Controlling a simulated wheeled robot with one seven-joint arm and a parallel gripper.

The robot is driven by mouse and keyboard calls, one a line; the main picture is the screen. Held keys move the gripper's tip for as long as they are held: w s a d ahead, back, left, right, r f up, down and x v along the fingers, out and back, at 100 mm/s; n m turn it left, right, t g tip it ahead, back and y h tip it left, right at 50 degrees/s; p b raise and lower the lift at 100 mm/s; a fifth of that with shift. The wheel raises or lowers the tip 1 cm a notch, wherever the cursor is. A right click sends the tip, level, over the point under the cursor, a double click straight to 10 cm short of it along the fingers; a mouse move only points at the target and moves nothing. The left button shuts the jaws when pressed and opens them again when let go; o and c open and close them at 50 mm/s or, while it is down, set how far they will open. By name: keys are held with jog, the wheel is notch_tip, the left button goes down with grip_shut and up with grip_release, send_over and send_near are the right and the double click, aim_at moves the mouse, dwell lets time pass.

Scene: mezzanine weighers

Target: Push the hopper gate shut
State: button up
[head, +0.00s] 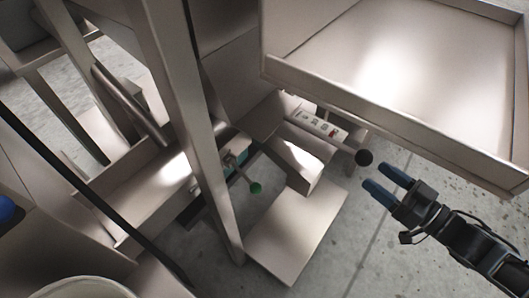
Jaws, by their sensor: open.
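A steel hopper weigher stands in the middle of the head view. A slim pale bar (313,122) with printed marks and a red spot runs out from it and ends near a round black knob (363,157). I cannot tell for sure which part is the hopper gate or how far open it stands; the tall post and the broad tray hide part of the area. My gripper (376,177) has two blue fingers, is open and empty, and points at the black knob from the lower right. A small gap shows between the fingertips and the knob.
A broad steel tray (410,110) overhangs at the upper right, close above my gripper. A tall steel post (185,110) stands left of centre. A green knob (256,188) on a thin rod is beside it. A flat steel plate (290,235) lies below. Grey floor (390,255) shows at the lower right.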

aim_at(359, 152)
jog(key=shift+m, duration=0.3)
jog(key=x, duration=0.5)
jog(key=w+d+r+b+x, duration=0.1)
jog(key=x, duration=0.2)
jog(key=shift+c, duration=0.3)
grip_shut()
